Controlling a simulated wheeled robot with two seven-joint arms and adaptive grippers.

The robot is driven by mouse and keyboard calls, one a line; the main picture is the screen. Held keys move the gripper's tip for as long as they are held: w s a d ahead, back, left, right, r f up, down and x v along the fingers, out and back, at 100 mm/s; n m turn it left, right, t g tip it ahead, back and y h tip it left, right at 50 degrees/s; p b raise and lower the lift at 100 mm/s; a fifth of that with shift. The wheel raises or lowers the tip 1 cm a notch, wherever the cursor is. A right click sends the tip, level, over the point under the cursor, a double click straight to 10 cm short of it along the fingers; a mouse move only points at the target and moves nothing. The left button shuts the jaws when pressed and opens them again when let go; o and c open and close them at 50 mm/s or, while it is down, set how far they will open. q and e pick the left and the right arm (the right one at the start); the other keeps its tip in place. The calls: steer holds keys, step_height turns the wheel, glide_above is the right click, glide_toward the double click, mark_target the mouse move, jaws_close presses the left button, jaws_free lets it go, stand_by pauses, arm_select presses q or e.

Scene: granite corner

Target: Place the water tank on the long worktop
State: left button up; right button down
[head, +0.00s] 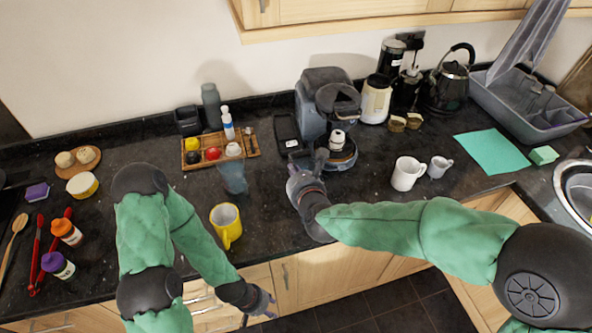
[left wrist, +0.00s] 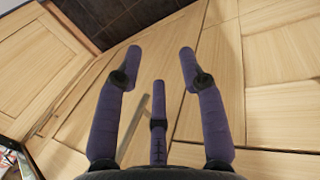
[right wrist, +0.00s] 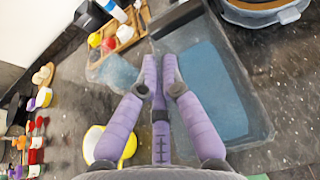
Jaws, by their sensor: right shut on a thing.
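The water tank (right wrist: 215,85) shows in the right wrist view as a translucent grey box with a blue bottom. My right gripper (right wrist: 160,72) is shut on the wall at its left side. In the head view my right gripper (head: 305,182) is over the worktop, in front of the coffee machine (head: 318,95), and I cannot make out the tank clearly there. The long worktop (head: 268,215) is dark speckled granite. My left gripper (left wrist: 160,55) is open and empty; in the head view it is low (head: 262,303), in front of the cupboard doors.
A yellow mug (head: 226,225) and a translucent blue cup (head: 232,178) stand left of my right gripper. Behind them is a wooden tray (head: 250,146) with small items. Two white mugs (head: 407,174) stand to the right. The worktop between the yellow mug and my right arm is clear.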

steer(key=shift+w, duration=0.1)
steer(key=c, duration=1.4)
jaws_free()
steer(key=p+v, duration=0.2)
steer(key=v, duration=1)
